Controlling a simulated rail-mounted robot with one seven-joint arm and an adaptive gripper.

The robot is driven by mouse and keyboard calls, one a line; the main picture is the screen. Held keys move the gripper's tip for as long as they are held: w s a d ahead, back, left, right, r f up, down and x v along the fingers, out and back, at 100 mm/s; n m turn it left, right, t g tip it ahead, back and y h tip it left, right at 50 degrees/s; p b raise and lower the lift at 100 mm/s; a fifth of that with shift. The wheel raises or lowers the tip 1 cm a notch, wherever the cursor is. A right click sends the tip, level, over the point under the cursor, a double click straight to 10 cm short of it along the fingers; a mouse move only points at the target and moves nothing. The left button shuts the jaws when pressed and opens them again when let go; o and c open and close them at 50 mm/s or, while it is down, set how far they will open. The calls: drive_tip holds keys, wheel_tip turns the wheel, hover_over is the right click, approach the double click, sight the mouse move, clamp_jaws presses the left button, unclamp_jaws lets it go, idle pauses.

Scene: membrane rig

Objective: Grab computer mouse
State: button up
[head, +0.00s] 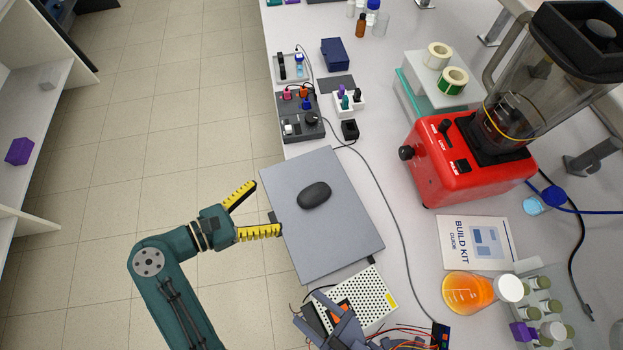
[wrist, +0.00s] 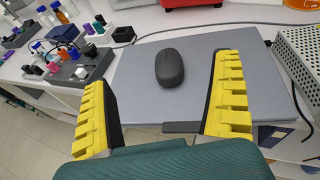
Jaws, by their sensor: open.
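The computer mouse (head: 314,195) is dark and rounded and lies on a flat grey board (head: 345,247) on the bench. It also shows in the wrist view (wrist: 169,68), ahead of my fingers and between their lines. My gripper (head: 266,208) has yellow ridged fingers spread wide apart and empty. In the head view it is at the left edge of the board, to the left of the mouse and apart from it. In the wrist view the two fingers (wrist: 160,95) stand either side of the board's near part.
A red blender (head: 455,165) stands right of the board. A control box (head: 301,118) with knobs is behind it, and a perforated white plate (head: 362,298) with wires is in front. A build kit guide (head: 475,243) and an orange flask (head: 468,292) are at right. A cable runs along the board's right side.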

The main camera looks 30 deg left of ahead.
sight(308, 196)
drive_tip(key=shift+g, duration=0.7)
drive_tip(key=w+d+f, duration=0.1)
drive_tip(key=w+f, duration=0.1)
drive_tip(key=w+d+f, duration=0.2)
drive_tip(key=w+f, duration=0.1)
drive_tip(key=w+d+f, duration=0.1)
drive_tip(key=w+f, duration=0.1)
drive_tip(key=shift+w+d+f, duration=0.15)
drive_tip(key=shift+d+f, duration=0.1)
drive_tip(key=shift+d, duration=0.05)
drive_tip(key=x, duration=0.5)
drive_tip(key=shift+w+a+f+b, duration=0.1)
drive_tip(key=shift+w+a+b, duration=0.1)
drive_tip(key=shift+w+b, duration=0.15)
drive_tip(key=c, duration=1.4)
